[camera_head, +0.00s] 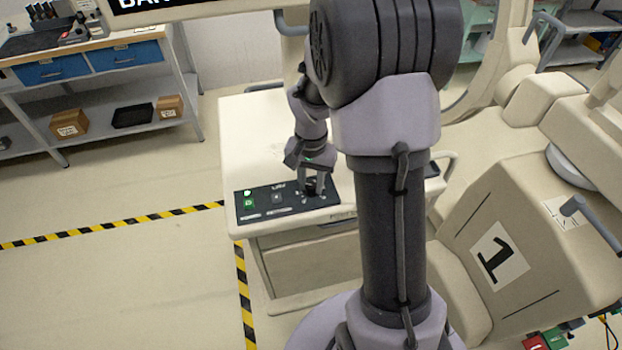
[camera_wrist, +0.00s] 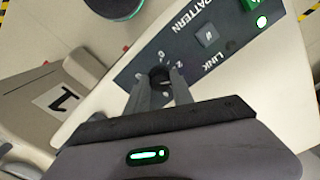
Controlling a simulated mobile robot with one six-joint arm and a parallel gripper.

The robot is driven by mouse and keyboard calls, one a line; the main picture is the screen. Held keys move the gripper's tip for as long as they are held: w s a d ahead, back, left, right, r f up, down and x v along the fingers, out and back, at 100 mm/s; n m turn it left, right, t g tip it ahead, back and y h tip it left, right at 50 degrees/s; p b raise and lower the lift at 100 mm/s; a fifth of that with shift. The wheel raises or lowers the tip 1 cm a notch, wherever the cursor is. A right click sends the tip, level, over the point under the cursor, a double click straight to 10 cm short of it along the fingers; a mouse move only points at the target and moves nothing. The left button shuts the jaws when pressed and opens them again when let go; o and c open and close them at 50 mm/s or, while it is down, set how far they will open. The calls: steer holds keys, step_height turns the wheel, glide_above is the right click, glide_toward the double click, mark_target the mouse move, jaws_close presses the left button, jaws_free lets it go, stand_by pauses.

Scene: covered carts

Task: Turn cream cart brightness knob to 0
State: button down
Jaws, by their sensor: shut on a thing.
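The cream cart (camera_head: 250,120) stands in the middle of the head view, with a dark control panel (camera_head: 262,203) on its top. The panel also shows in the wrist view (camera_wrist: 190,52), with the words PATTERN and LINK, a grey switch and a lit green button. My gripper (camera_head: 313,188) points down at the panel's right end. In the wrist view my gripper (camera_wrist: 160,80) is shut on a black knob (camera_wrist: 160,75) with small numbers beside it. The knob's pointer and most of its label are hidden or too small to read.
A cream machine part marked 1 (camera_head: 500,255) stands right of the cart. A workbench with blue drawers (camera_head: 85,62) is at the back left. Yellow-black tape (camera_head: 150,219) marks the floor, which is clear at the left.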

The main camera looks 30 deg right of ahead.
mark_target(312, 185)
steer(key=n+p, duration=0.2)
steer(key=n, duration=0.5)
steer(key=shift+r, duration=0.15)
steer(key=n+p, duration=0.2)
steer(key=n, duration=0.2)
steer(key=shift+n, duration=0.4)
steer(key=shift+d+n+p, duration=0.1)
steer(key=shift+n+p, duration=0.35)
steer(key=shift+n, duration=1.05)
steer(key=c, duration=1.1)
jaws_free()
step_height(312, 185, up, 17)
steer(key=p, duration=0.4)
